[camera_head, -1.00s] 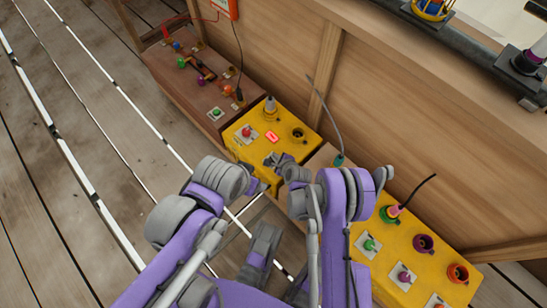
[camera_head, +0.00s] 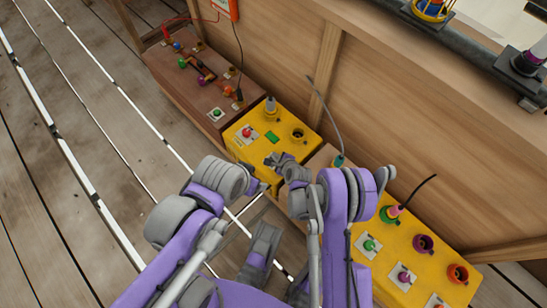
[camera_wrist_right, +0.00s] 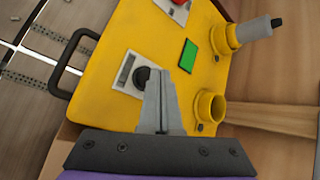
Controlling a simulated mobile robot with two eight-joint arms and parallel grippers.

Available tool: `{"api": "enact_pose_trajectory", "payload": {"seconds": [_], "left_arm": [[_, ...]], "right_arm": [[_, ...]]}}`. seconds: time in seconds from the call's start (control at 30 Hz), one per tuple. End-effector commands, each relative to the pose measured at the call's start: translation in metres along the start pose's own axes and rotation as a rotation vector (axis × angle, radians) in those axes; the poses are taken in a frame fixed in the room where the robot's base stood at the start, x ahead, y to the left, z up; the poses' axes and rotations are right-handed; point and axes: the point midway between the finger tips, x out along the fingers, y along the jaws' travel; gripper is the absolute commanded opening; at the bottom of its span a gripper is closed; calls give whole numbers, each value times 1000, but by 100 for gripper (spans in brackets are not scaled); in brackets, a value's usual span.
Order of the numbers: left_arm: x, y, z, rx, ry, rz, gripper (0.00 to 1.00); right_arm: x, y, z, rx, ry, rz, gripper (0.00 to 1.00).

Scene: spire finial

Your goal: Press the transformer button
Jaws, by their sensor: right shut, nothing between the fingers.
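The yellow box (camera_head: 258,118) on the bench edge carries a red button (camera_head: 247,132) and a small lit panel (camera_head: 272,137), now green. In the right wrist view the green panel (camera_wrist_right: 189,55) lies beside a black round button (camera_wrist_right: 142,76) on a pale plate. The red button (camera_wrist_right: 180,2) is cut by the top edge. My right gripper (camera_head: 270,159) is shut and empty over the box. Its fingertips (camera_wrist_right: 160,72) are right beside the black button and partly cover it; I cannot tell whether they touch. My left gripper (camera_head: 262,187) is low, its jaws unclear.
The yellow box has an empty round socket (camera_wrist_right: 208,105), a grey plug (camera_wrist_right: 250,32) and a black handle (camera_wrist_right: 70,62). A brown panel (camera_head: 195,80) with coloured knobs stands left. Another yellow box (camera_head: 425,258) stands right. A wooden wall (camera_head: 400,110) rises behind.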

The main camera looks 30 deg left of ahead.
Motion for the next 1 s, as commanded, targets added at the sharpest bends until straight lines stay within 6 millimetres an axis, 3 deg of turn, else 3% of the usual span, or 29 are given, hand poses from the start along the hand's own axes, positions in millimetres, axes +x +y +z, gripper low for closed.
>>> {"api": "enact_pose_trajectory", "payload": {"seconds": [0.47, 1.0], "left_arm": [[-4, 0, -1, 0, 1, 0, 71], [-30, 0, -7, 0, 8, 0, 71]], "right_arm": [[-5, -4, 4, 0, 0, 0, 0], [-38, -28, 28, -1, 0, 0, 0]]}}
